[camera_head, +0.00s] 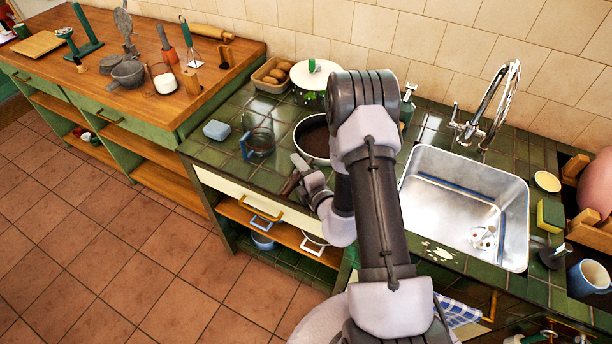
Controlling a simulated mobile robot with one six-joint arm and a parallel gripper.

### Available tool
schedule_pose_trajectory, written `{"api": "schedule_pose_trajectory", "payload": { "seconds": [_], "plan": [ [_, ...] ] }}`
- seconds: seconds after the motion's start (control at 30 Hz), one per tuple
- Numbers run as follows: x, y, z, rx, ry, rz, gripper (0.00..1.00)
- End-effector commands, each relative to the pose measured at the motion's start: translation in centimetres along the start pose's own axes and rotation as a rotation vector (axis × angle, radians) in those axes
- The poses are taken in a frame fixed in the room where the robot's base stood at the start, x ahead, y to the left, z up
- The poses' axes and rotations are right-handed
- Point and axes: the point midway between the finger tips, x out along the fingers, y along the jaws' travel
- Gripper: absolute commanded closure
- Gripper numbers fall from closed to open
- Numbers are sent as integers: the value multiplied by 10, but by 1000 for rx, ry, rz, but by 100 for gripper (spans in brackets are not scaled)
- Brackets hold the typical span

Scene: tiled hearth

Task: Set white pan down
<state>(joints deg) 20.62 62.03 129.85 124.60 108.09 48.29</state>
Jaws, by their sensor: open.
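The white pan (305,147) has a pale rim and a dark brown inside. It appears to rest upright on the green tiled counter (225,160), and my arm covers its right part. The fingers look empty.
A glass mug (260,143) and a light blue block (216,130) stand left of the pan. Behind are a bread basket (270,76) and a white lid (318,76). A steel sink (465,205) lies right. The counter's front left is clear.

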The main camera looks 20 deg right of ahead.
Motion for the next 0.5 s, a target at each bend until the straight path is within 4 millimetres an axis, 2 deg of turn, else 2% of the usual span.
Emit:
{"api": "schedule_pose_trajectory", "payload": {
  "seconds": [0.3,0.5],
  "plan": [
    [-75,0,1,5,-4,-3,59],
    [-102,0,0,2,-1,-1,59]
  ]
}}
